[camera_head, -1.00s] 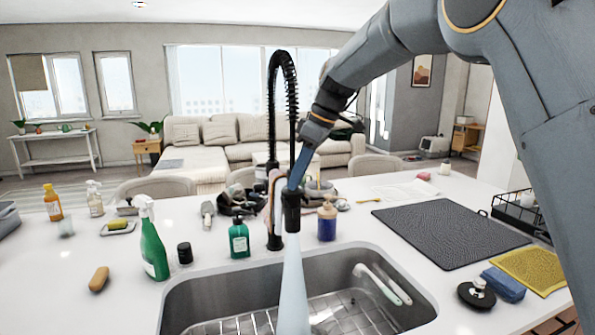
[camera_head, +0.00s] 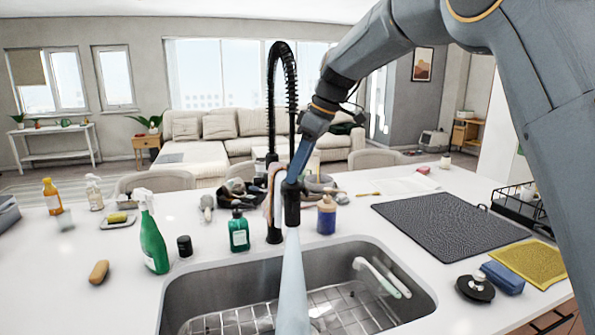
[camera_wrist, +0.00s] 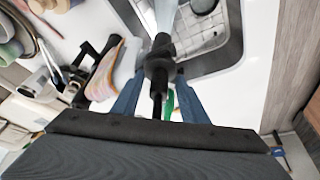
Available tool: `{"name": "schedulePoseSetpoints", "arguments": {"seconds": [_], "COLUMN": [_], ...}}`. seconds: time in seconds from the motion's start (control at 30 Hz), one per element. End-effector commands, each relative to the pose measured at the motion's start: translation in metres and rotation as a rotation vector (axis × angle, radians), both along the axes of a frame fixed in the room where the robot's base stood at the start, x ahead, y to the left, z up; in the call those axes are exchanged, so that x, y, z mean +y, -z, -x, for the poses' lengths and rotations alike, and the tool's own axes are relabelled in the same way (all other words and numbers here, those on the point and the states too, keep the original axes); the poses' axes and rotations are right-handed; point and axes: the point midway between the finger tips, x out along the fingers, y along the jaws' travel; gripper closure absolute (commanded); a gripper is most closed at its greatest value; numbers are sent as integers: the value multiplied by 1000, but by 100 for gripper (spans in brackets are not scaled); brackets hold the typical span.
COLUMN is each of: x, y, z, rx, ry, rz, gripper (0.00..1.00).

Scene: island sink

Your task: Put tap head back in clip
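The tap head (camera_head: 291,205) is a black spray head at the end of the black coiled hose (camera_head: 291,75). It hangs above the sink, and a pale stream (camera_head: 292,285) runs down from it. My gripper (camera_head: 296,181) comes from the upper right, with its blue fingers at the tap head. In the wrist view, the tap head (camera_wrist: 159,66) sits between the two fingertips with little or no gap, so my gripper looks shut on it. The clip is hard to make out beside the tap post (camera_head: 274,225); I cannot tell whether the head touches it.
A pinkish cloth (camera_wrist: 110,72) hangs close beside the tap. A green spray bottle (camera_head: 151,240) stands left of the sink (camera_head: 424,300). A dark mat (camera_head: 440,225) lies at the right.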

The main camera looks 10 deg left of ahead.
Motion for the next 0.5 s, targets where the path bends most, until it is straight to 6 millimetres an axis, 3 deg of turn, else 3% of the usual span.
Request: {"name": "schedulePoseSetpoints", "arguments": {"seconds": [0.5], "x": [-24], "y": [-62], "z": [-3], "rx": [-2], "ry": [1], "rz": [-1], "gripper": [60]}}
